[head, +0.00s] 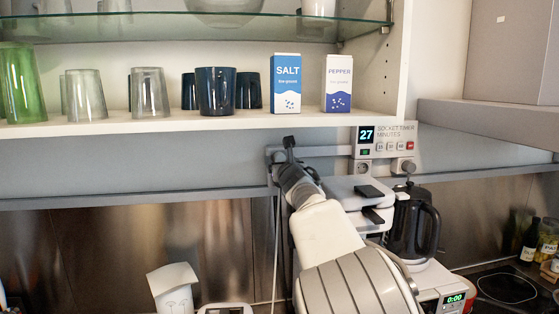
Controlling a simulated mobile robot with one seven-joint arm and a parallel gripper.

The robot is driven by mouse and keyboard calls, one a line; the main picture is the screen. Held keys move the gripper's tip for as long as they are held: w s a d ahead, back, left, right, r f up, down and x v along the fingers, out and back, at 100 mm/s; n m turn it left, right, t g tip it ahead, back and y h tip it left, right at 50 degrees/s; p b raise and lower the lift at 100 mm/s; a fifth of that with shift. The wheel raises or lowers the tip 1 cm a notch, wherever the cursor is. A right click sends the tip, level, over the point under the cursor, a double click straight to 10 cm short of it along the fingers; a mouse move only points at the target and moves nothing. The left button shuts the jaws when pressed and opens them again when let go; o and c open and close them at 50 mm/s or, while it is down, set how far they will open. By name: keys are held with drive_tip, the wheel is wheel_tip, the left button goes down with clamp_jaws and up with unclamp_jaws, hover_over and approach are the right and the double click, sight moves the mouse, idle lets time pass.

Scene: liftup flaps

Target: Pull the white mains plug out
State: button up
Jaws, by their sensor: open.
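I cannot make out the white mains plug; my dark wrist covers part of the wall fittings left of the socket timer. A thin white cord (277,235) hangs straight down just left of my arm. The socket timer (385,141) reads 27, and a round socket (363,167) sits below it. A dark plug or knob (404,166) is to the right of that socket.
Above is a shelf (190,121) with glasses, a salt box (286,84) and a pepper box (337,84). A hob (506,288) and bottles are at the right. The wall at left is clear.

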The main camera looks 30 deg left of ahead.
clamp_jaws()
drive_tip(key=shift+f, duration=0.1)
idle(0.4)
drive_tip(key=shift+b+v, duration=3)
drive_tip(key=shift+b, duration=0.65)
